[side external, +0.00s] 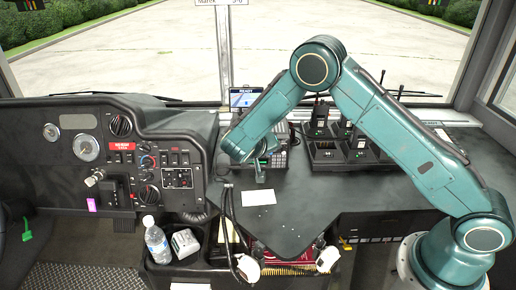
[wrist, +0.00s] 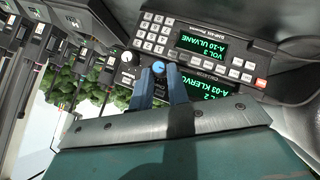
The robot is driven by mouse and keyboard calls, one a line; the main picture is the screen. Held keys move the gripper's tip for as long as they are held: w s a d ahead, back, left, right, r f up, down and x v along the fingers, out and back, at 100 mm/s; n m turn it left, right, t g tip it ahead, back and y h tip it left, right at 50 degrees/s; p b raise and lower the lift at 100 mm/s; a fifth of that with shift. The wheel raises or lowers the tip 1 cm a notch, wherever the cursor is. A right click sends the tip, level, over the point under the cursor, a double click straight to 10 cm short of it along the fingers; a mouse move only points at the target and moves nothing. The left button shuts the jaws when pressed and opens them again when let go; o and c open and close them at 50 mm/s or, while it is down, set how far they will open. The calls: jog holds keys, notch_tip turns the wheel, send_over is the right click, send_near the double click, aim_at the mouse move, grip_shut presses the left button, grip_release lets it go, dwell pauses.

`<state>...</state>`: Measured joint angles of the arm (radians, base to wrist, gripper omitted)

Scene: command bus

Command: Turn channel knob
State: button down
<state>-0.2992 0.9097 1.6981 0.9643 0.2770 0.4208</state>
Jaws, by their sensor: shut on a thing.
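In the wrist view, the radio unit (wrist: 190,52) appears upside down, with a number keypad and green displays; one shows "VOL 3 A-10 ULVANE". A small knob with a blue cap (wrist: 158,67) stands on its face. My gripper (wrist: 160,76) has its two blue-grey fingers closed around this knob. A second, pale knob (wrist: 127,57) stands beside it, clear of the fingers. The lower display is partly covered by a finger. In the side external view, the radio (side external: 294,157) sits on the dash, partly hidden by my wrist; the knob and fingertips cannot be made out.
A small screen reading "READY" (side external: 243,97) stands behind my forearm. Handheld radios in chargers (side external: 340,150) stand right of the radio unit. A paper note (side external: 258,198) lies in front. The instrument panel (side external: 125,160) is at left. Cables hang below the counter edge.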

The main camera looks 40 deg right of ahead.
jog(key=m+t+y, duration=0.1)
jog(key=t+y, duration=0.1)
jog(key=s+d+m+t+y, duration=0.1)
jog(key=m+t+y, duration=0.3)
jog(key=shift+s+d, duration=0.25)
dwell(0.6)
jog(key=shift+t, duration=0.3)
jog(key=c, duration=1.6)
grip_release()
jog(key=shift+s, duration=0.1)
jog(key=shift+v, duration=6.8)
jog(key=shift+d+r, duration=0.15)
jog(key=shift+c, duration=0.2)
